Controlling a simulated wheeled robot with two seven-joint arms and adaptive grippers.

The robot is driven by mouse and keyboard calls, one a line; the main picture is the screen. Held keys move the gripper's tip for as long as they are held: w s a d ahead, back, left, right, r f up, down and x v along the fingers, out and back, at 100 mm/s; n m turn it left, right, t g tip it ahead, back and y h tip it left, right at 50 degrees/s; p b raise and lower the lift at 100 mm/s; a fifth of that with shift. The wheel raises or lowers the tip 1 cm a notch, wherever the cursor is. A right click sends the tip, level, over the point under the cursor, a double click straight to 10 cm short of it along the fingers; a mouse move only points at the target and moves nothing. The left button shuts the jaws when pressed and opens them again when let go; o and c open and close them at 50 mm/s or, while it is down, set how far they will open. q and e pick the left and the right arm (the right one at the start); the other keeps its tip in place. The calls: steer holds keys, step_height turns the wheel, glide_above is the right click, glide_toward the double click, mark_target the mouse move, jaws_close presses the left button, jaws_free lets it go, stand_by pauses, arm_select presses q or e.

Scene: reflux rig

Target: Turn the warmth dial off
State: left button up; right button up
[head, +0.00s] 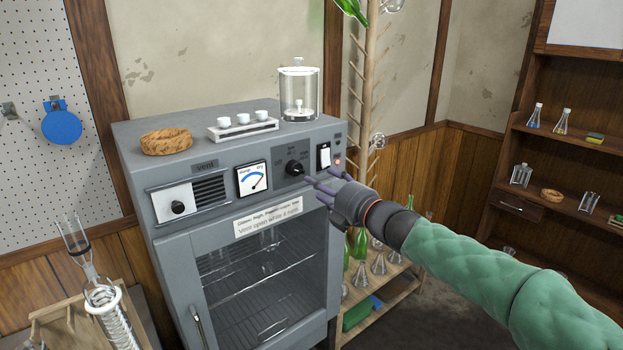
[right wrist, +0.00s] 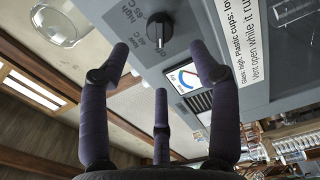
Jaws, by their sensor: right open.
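The warmth dial (head: 294,168) is a black knob on a dark panel at the upper front of the grey drying cabinet (head: 170,255). In the right wrist view the dial (right wrist: 159,30) shows close, beside printed high and low temperature marks. I cannot tell which mark its pointer is on. My right gripper (head: 318,186) is open and empty, its three purple fingers just right of and below the dial, apart from it. In the wrist view my gripper's fingers (right wrist: 160,62) spread below the dial. My left gripper is not in view.
Left of the dial are a gauge (head: 252,179) and a vent slider (head: 178,206); right of it is a rocker switch (head: 324,156). A cork ring (head: 166,142), a white tray with cups (head: 243,130) and a glass jar (head: 299,94) stand on top. Glassware (head: 105,300) stands at lower left.

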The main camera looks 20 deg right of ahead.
steer(key=shift+v, duration=1.5)
